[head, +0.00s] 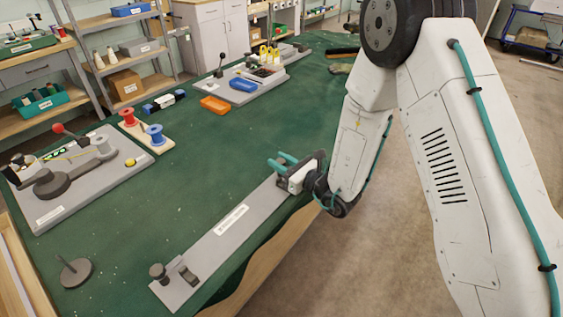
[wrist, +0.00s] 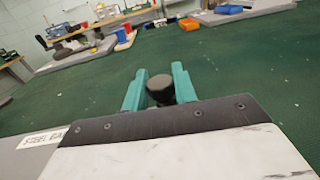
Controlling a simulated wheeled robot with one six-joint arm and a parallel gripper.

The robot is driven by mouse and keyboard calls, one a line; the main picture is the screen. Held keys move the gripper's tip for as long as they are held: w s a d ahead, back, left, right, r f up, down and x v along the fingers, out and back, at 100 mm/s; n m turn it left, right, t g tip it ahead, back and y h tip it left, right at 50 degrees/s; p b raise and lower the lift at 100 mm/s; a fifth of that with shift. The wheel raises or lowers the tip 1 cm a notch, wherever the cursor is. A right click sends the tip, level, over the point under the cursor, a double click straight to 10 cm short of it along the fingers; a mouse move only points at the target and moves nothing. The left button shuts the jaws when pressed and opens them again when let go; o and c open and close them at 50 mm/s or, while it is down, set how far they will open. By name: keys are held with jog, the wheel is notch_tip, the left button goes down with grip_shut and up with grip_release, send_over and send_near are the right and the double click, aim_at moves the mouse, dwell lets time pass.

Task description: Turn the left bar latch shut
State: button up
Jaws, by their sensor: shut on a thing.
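A long grey bar plate (head: 225,225) with a white label lies along the table's front edge. At its far end, my gripper (head: 279,161) reaches in low with its two teal fingers. In the wrist view, the fingers of my gripper (wrist: 158,84) stand on either side of a round black latch knob (wrist: 160,90) and are shut on it. The latch's lower part is hidden behind my gripper's body. At the near end of the plate are another dark round knob (head: 158,270) and a dark clamp block (head: 188,274). I cannot tell the gripped latch's angle.
Left on the green table (head: 190,190) are a grey board (head: 50,208) with a red-knobbed lever, red and blue spools (head: 155,134), and a dark disc with a pin (head: 75,271). An orange tray (head: 215,105) lies farther back.

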jog(key=shift+s, duration=0.1)
jog(key=o, duration=0.9)
jog(key=shift+o, duration=0.2)
jog(key=v, duration=0.7)
jog(key=shift+s+d, duration=0.25)
jog(key=shift+s, duration=0.05)
